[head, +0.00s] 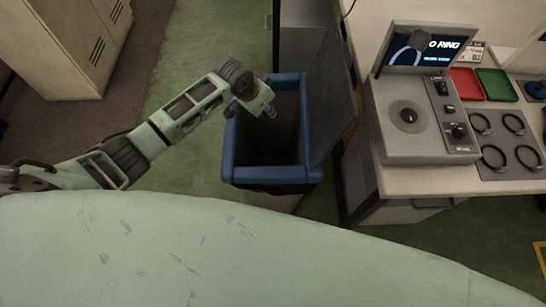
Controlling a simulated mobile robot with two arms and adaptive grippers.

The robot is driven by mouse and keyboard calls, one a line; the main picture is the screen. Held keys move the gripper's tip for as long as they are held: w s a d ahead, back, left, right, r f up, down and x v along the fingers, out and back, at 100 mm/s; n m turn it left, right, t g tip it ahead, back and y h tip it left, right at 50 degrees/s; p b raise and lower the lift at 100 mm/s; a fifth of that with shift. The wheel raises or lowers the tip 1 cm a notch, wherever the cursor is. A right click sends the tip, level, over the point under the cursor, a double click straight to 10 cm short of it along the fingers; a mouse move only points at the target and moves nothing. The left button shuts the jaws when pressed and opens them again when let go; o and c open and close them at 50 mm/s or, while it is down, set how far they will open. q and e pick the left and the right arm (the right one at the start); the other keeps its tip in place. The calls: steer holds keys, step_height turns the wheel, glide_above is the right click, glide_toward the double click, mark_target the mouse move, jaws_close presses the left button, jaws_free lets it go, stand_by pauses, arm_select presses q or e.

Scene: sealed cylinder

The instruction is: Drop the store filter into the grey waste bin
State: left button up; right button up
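An open bin with a thick blue rim (275,174) and a dark inside stands on the floor beside the workbench. Its dark grey lid (333,95) is raised on the right side. My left arm comes in from the left, and my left gripper (260,107) is over the bin's left rim, at the edge of the opening. The fingers are small and dark, and I cannot tell whether they are open or shut or hold anything. I cannot make out a store filter in this view. My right gripper is not in view.
A workbench (400,181) to the right of the bin carries a grey machine (410,118) with a screen, red (467,84) and green (497,85) trays, and several dark rings (494,156). A beige cabinet (75,45) stands at the upper left. Green floor lies between cabinet and bin.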

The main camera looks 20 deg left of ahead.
arm_select(q)
steer(key=o, duration=1.1)
steer(key=v, duration=1.2)
